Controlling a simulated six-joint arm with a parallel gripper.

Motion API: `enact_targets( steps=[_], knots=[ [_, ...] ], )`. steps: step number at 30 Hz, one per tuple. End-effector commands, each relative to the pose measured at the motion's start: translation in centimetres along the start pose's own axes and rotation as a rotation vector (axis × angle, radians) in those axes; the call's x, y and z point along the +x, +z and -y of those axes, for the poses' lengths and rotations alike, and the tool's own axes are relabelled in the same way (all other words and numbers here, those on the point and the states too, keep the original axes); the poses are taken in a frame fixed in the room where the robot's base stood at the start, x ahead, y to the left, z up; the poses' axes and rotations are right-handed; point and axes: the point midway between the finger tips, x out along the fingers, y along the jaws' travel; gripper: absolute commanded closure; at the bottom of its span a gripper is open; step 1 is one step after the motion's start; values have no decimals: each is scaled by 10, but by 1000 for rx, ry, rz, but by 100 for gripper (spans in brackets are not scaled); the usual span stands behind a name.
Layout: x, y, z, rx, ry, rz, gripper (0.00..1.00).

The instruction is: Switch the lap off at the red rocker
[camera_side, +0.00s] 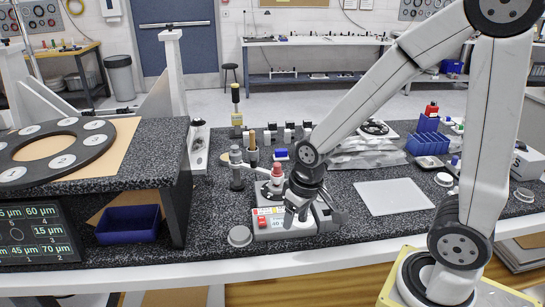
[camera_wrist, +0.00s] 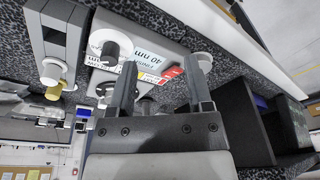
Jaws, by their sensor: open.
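The lap (camera_side: 268,230) is a light box with a labelled front panel, on the dark speckled bench at centre in the side view. A small red patch (camera_side: 262,222) at the panel's left looks like the rocker; its tilt is too small to read. My gripper (camera_side: 296,213) is open and empty, pointing down just in front of the panel's right part. In the wrist view my gripper (camera_wrist: 161,70) has its two fingers apart. The lap's panel (camera_wrist: 150,58) lies beyond them, with a red patch (camera_wrist: 172,73) close to the right fingertip. Contact cannot be told.
A grey upright post (camera_side: 236,170) stands left of the lap, and a round white piece (camera_side: 240,236) lies at its front left. A blue bin (camera_side: 128,224) and a dark display (camera_side: 38,233) are farther left. A bare pale plate (camera_side: 392,197) lies to the right.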

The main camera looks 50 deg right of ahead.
Motion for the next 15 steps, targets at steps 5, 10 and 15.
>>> enact_targets(
  steps=[5,10,15],
  knots=[
    [1,-28,-3,150,-10,97,35],
    [2,-56,-4,319,-23,214,35],
    [2,-84,-6,477,-37,333,35]
  ],
)
